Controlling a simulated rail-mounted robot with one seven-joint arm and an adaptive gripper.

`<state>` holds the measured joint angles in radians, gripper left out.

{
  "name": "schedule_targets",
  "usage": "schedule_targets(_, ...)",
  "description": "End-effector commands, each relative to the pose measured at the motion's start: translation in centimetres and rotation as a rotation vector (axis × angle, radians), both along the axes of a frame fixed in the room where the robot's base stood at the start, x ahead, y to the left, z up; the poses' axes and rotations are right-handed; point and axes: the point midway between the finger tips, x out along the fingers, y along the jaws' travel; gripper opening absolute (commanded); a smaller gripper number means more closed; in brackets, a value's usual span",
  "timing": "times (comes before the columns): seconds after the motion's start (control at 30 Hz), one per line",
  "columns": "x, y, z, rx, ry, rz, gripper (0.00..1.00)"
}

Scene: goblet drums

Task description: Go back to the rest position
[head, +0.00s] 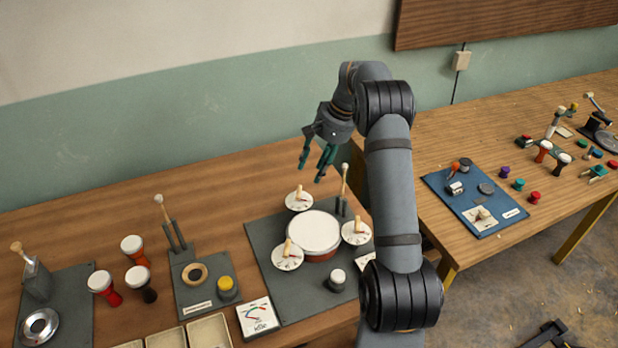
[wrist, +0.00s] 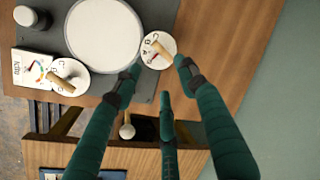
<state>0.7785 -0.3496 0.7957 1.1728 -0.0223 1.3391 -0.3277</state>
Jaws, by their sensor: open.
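My gripper (head: 318,163) hangs open and empty above the back of the wooden table, over the grey board (head: 262,237) with the large white drum head (head: 314,231). In the wrist view its green fingers (wrist: 158,85) are spread apart with nothing between them. The drum head (wrist: 104,32) and a small dial with a wooden peg (wrist: 158,50) lie beyond the fingertips. Three round dials surround the drum: one behind it (head: 299,199), one at its right (head: 356,231) and one at its left front (head: 287,256). A stick with a pale knob (head: 344,180) stands right of my gripper.
Several small goblet drums (head: 132,248) stand at the left, beside a grey board with a wooden ring (head: 194,274). A meter card (head: 257,316) lies in front. A second table at the right holds a blue board (head: 473,203). The back left tabletop is clear.

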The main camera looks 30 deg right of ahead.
Motion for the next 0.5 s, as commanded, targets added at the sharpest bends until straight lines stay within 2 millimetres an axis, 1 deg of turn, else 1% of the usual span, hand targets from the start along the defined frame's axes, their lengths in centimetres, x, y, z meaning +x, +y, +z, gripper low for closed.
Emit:
schedule_targets(0.03, -0.04, -0.20, 0.56, -0.003, -0.002, 0.000, 0.41)
schedule_targets(0.17, -0.26, -0.33, 1.23, -0.001, 0.001, 0.000, 0.41)
schedule_targets(0.5, -0.31, -0.38, 1.35, -0.001, 0.001, -0.001, 0.41)
